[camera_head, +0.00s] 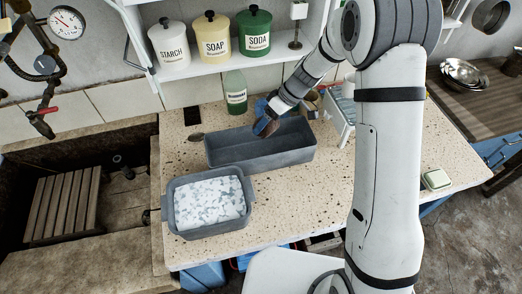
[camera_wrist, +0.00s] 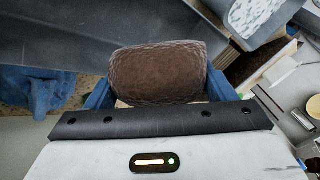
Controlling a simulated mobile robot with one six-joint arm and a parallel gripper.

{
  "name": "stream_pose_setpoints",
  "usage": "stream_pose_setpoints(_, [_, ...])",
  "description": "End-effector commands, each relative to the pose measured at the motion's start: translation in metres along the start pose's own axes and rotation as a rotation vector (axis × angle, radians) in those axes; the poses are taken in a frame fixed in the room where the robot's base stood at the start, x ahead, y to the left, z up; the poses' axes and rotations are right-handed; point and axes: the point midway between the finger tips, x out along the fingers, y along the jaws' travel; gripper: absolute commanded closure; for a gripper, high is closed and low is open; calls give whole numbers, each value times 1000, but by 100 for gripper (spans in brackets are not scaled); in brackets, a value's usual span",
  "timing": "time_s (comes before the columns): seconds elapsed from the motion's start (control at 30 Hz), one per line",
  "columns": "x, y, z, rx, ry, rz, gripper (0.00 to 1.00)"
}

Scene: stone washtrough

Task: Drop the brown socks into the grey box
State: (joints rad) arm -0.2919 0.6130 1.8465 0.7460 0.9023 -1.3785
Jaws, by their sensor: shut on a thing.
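My gripper (camera_head: 270,118) is shut on the brown socks (camera_head: 264,127), a rolled brown bundle. In the wrist view the brown socks (camera_wrist: 158,72) sit between the two blue fingers of my gripper (camera_wrist: 158,92). The long grey box (camera_head: 225,160) stands on the speckled counter, its visible inside empty. The socks are over its back part in the head view; their exact height above it I cannot tell. The grey box (camera_wrist: 60,35) also fills the upper left of the wrist view.
A grey tub (camera_head: 182,222) with blue-white patterned contents stands in front of the box. A green bottle (camera_head: 235,95) and a white rack (camera_head: 338,115) stand behind and right. A shelf with canisters (camera_head: 211,38) hangs above. The counter's right front is mostly clear.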

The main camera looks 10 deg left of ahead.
Motion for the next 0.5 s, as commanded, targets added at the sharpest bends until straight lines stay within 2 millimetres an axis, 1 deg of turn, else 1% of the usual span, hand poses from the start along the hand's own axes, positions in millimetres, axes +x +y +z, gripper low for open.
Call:
stream_pose_setpoints(0.1, [4, -2, -2, -20, -10, -9, 50])
stream_pose_setpoints(0.27, [13, 2, 2, -19, -10, -10, 50])
stream_pose_setpoints(0.5, [36, 13, 12, -17, -9, -10, 50])
